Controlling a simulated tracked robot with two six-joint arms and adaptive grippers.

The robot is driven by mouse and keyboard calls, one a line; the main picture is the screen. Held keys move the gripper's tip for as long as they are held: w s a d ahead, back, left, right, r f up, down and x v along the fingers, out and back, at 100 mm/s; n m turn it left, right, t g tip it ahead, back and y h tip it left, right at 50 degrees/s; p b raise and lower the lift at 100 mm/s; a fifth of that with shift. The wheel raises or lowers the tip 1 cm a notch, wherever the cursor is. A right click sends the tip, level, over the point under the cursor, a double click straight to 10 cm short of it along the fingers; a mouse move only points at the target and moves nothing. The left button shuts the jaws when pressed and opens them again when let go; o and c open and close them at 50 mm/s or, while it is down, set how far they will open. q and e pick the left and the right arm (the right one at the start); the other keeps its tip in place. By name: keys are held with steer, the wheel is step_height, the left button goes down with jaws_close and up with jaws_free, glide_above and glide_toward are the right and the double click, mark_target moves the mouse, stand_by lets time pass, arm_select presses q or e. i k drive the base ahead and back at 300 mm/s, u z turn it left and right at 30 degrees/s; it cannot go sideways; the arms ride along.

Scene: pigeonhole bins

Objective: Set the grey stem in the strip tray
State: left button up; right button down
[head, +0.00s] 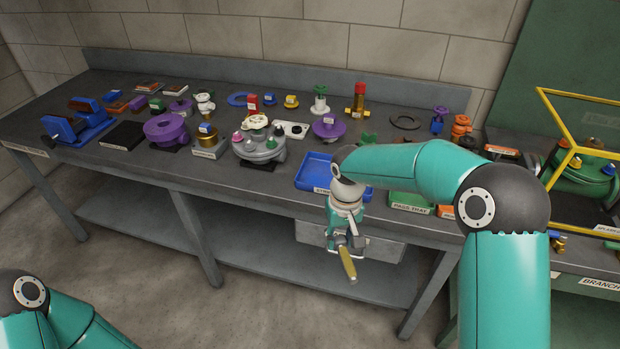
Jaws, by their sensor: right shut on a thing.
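The strip tray (308,184) is a shallow blue tray at the bench's front edge, with a partly hidden label on its front. My right arm covers its right part; the visible floor looks bare. My right gripper (346,243) is in front of the bench edge, below the tray, pointing down. It is shut on a slim piece, grey near the jaws with a dull yellow length (348,265) slanting down. This appears to be the grey stem, clear of the tray. My left arm shows at the lower left; its gripper is out of view.
A grey round fixture (258,147) with several coloured knobs stands left of the tray. A green labelled tray (409,201) lies to its right. A yellow frame (556,135) rises at the far right. Many small parts fill the bench behind.

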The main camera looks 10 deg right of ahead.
mark_target(323, 177)
steer(key=u, duration=0.15)
steer(key=i, duration=1)
steer(key=z, duration=0.1)
